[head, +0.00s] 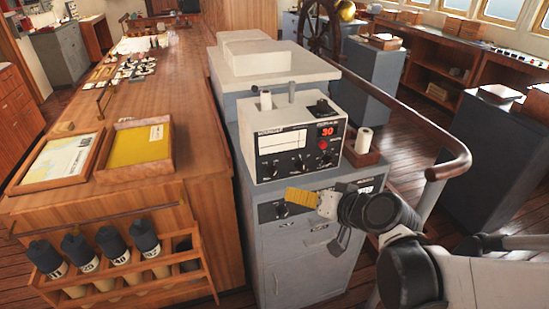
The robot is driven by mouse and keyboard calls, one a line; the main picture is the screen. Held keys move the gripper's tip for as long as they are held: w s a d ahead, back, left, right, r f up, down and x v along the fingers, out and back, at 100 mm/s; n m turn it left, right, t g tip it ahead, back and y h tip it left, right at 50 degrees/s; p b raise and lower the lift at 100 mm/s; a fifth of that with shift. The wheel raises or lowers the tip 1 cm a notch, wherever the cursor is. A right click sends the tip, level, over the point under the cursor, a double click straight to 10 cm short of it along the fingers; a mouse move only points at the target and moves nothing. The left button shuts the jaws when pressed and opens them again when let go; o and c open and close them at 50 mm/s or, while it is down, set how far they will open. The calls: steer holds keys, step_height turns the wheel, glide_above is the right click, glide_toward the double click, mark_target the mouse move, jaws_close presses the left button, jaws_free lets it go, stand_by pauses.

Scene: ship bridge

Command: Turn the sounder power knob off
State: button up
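The sounder (262,160) is a light grey box on a grey cabinet, with a pale chart window and a red display reading 30. Its front has several small black knobs, among them a left one (276,170), a middle one (299,163) and a right one (323,170). I cannot read which is the power knob. My gripper (297,196), with yellow at its tip, points left in front of the cabinet's upper panel, just below the sounder. It appears apart from the front knobs. I cannot tell whether its fingers are open.
The grey cabinet (290,262) has another black knob (282,210) on its panel, close left of my gripper. A paper roll (364,140) stands right of the sounder. A wooden handrail (448,168) curves at right. A wooden chart table (190,130) with trays lies left.

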mark_target(275, 175)
steer(key=w+a+f, duration=0.1)
steer(key=w+a, duration=0.1)
steer(key=w, duration=0.2)
steer(key=w+a+f+t+y, duration=0.1)
steer(key=w+a, duration=0.1)
steer(key=w, duration=0.1)
steer(key=w+a+m+t+y+b, duration=0.1)
steer(key=w+a, duration=0.2)
steer(key=w, duration=0.1)
steer(key=shift+w+f, duration=0.35)
steer(key=shift+f, duration=0.05)
jaws_close()
